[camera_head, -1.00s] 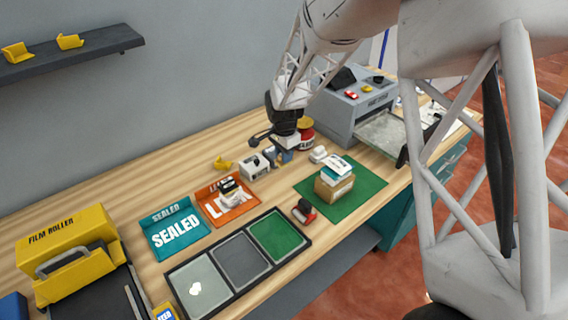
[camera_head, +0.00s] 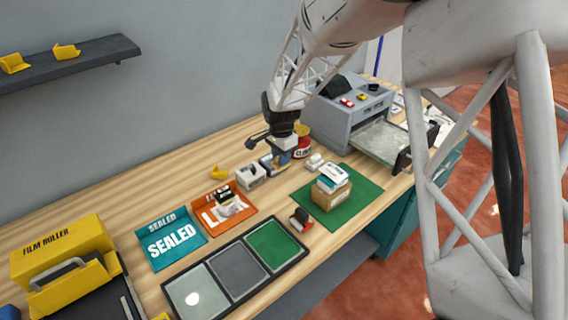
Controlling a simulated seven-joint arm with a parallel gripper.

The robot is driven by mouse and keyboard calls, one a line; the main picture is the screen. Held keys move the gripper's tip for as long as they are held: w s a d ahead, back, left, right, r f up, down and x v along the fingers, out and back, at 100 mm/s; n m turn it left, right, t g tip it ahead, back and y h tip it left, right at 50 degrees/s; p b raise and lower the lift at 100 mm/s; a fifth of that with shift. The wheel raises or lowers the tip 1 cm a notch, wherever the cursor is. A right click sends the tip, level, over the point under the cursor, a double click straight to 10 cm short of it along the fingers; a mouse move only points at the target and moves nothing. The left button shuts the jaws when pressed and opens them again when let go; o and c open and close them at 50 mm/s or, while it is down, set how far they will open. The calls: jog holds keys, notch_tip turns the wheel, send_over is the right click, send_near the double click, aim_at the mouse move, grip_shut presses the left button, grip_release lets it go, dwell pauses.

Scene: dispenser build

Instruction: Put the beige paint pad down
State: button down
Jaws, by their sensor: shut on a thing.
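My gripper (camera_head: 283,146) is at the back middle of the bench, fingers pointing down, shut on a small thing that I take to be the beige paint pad. The pad is mostly hidden by the fingers and too small to make out. A small blue thing (camera_head: 283,157) shows just below the fingertips; I cannot tell whether it touches the held pad. A small grey-and-dark item (camera_head: 268,165) is close on the left, and a red jar (camera_head: 302,148) is close on the right.
A white box (camera_head: 250,177) and yellow piece (camera_head: 219,172) stand left. An orange tray (camera_head: 205,216), teal SEALED tray (camera_head: 172,240) and three-part tray (camera_head: 236,262) lie nearer. A cardboard box (camera_head: 330,196) stands on a green mat (camera_head: 358,184). A grey machine (camera_head: 350,118) stands behind right.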

jog(key=w+d, duration=0.1)
jog(key=w, duration=0.1)
jog(key=w+d, duration=0.2)
jog(key=shift+w+d+r, duration=0.1)
jog(key=shift+d+r, duration=0.05)
jog(key=shift+d, duration=0.1)
jog(key=shift+f, duration=3.2)
jog(key=shift+f, duration=0.1)
jog(key=shift+f, duration=1.75)
jog(key=shift+f, duration=0.1)
jog(key=c, duration=1)
grip_release()
